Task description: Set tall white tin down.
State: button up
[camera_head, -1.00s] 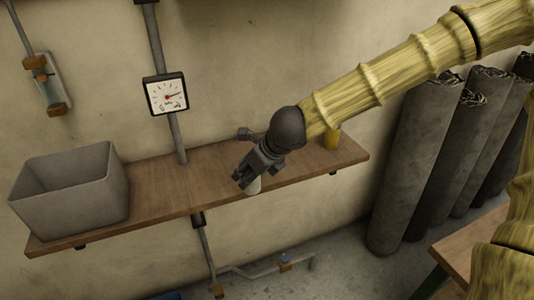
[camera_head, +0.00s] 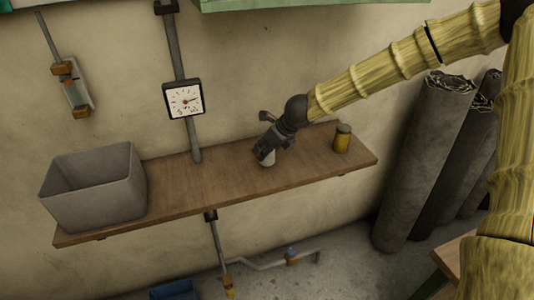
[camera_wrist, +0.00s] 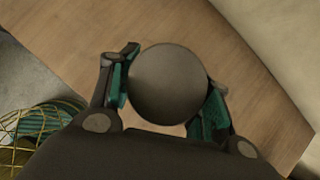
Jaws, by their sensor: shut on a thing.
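The tall white tin (camera_head: 268,158) is at my gripper (camera_head: 265,152), over the middle-right part of the wooden shelf (camera_head: 220,190). Only its lower pale part shows below the fingers in the head view. In the wrist view I look onto the round grey top of the tin (camera_wrist: 168,84), with a finger of my gripper (camera_wrist: 165,95) on each side, shut on it. The tin's base is at or very near the shelf top; I cannot tell whether it touches.
A yellow tin with a dark lid (camera_head: 342,138) stands on the shelf to the right. A grey open bin (camera_head: 95,190) stands at the left end. A dial gauge (camera_head: 183,99) is on the wall behind. Grey rolls (camera_head: 425,165) lean at the right. The shelf between bin and tin is clear.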

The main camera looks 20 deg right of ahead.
jog(key=shift+f, duration=1.65)
jog(key=shift+f, duration=0.15)
jog(key=o, duration=1.2)
jog(key=shift+o, duration=0.2)
jog(key=shift+r, duration=0.2)
jog(key=v, duration=1.2)
jog(key=shift+f, duration=0.1)
